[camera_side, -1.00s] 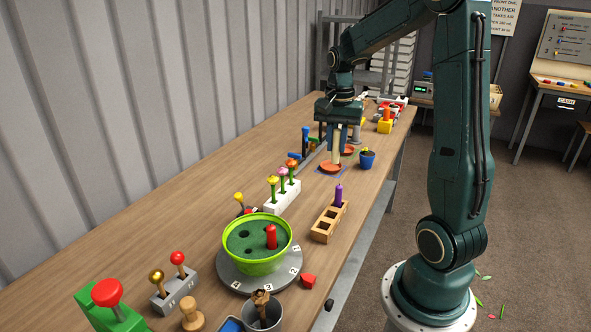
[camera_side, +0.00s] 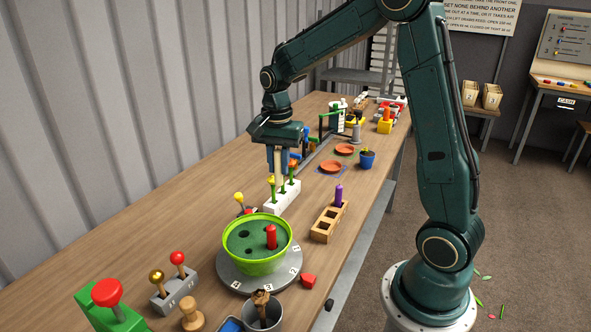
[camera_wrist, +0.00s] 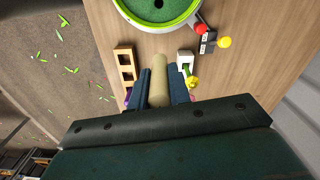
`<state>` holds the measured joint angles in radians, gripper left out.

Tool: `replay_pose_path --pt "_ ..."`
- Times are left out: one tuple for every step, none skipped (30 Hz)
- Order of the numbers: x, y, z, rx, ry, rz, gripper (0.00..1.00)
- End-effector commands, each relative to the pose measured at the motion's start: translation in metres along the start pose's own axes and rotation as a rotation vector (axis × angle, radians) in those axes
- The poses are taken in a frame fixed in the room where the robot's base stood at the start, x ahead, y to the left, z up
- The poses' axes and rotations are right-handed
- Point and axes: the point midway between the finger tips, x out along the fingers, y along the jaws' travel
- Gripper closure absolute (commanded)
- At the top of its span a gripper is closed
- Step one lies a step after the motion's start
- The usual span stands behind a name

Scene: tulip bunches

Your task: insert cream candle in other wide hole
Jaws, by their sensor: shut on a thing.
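My gripper (camera_side: 277,168) is shut on the cream candle (camera_side: 278,180) and holds it upright above the table, by the white flower block. In the wrist view the candle (camera_wrist: 159,82) lies between the two blue fingers (camera_wrist: 158,78) and sticks out past their tips. The green bowl (camera_side: 258,267) stands nearer the side camera, on a grey numbered turntable (camera_side: 232,277). Its dark green filling has dark holes on the left, and a red candle (camera_side: 271,238) stands in it at the right. The bowl's rim (camera_wrist: 150,27) shows at the top of the wrist view.
The white block (camera_side: 284,198) with flowers is close below my gripper. A wooden rack (camera_side: 322,229) with a purple candle (camera_side: 339,194) stands to the right. A grey cup (camera_side: 263,315) and a red piece (camera_side: 308,281) are near the bowl.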

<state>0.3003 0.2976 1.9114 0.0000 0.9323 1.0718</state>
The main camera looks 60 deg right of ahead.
Motion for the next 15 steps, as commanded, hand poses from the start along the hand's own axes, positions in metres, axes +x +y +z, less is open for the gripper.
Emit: replay_pose_path --pt "0.003 -0.010 0.013 -0.008 -0.001 0.002 1.00" --pt "0.005 -0.015 0.019 -0.008 -0.001 0.002 1.00" --pt "0.007 -0.021 0.028 -0.008 -0.001 0.002 1.00" --pt "0.009 -0.026 0.035 -0.008 -0.001 0.001 1.00" --pt "0.010 -0.030 0.041 -0.007 0.000 0.001 1.00" --pt "0.012 -0.036 0.050 -0.007 0.000 0.001 1.00" --pt "0.014 -0.039 0.056 -0.007 0.000 0.001 1.00" --pt "0.015 -0.043 0.061 -0.006 0.000 0.001 1.00" --pt "0.016 -0.046 0.069 -0.006 0.000 0.001 1.00" --pt "0.018 -0.049 0.073 -0.005 0.000 0.000 1.00" --pt "0.018 -0.051 0.078 -0.005 0.000 0.001 1.00" --pt "0.020 -0.054 0.083 -0.004 0.000 0.001 1.00" --pt "0.021 -0.055 0.086 -0.004 0.000 0.001 1.00" --pt "0.021 -0.057 0.089 -0.003 0.000 0.001 1.00" --pt "0.022 -0.058 0.092 -0.002 0.000 0.001 1.00"
